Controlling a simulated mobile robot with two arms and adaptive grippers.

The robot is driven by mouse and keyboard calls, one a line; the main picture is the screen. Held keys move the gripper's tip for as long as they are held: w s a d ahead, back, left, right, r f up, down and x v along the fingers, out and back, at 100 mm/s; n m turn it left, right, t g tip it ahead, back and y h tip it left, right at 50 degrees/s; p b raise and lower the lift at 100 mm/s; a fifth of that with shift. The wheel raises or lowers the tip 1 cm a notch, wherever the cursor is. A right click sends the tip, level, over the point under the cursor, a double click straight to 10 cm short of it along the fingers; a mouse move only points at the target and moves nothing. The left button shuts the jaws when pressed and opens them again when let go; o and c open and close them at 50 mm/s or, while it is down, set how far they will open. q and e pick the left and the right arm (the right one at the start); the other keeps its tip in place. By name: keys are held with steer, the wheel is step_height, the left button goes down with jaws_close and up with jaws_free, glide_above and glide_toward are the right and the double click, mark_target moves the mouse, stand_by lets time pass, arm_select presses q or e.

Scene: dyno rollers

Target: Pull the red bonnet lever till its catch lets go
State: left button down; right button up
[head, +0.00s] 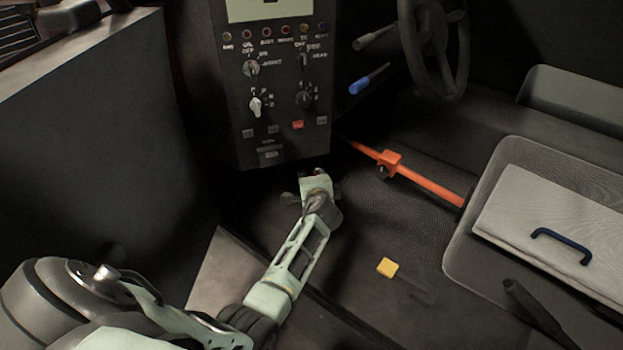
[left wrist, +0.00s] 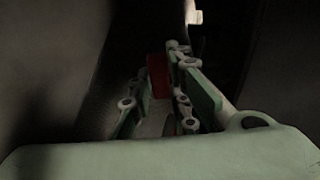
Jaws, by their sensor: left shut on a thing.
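The red bonnet lever (left wrist: 157,76) shows in the left wrist view as a dim red piece between the fingers of my left gripper (left wrist: 160,88). In the head view my left gripper (head: 310,187) reaches in just below the console's lower edge. It is shut on the lever. The catch is not visible, and the wrist view is too dark to tell the lever's angle. My right gripper is in neither view.
The control console (head: 222,120) stands right above the gripper. An orange bar with a block (head: 389,163) runs to the right, below a blue-handled stalk (head: 362,85) and a steering wheel (head: 435,45). A yellow knob (head: 387,267) is on the floor side. A seat (head: 480,170) stands right.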

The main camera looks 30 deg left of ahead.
arm_select(q)
steer(key=shift+f, duration=0.1)
steer(key=c, duration=1.6)
jaws_free()
steer(key=shift+c, duration=0.2)
steer(key=v, duration=1.2)
steer(key=shift+d, duration=0.1)
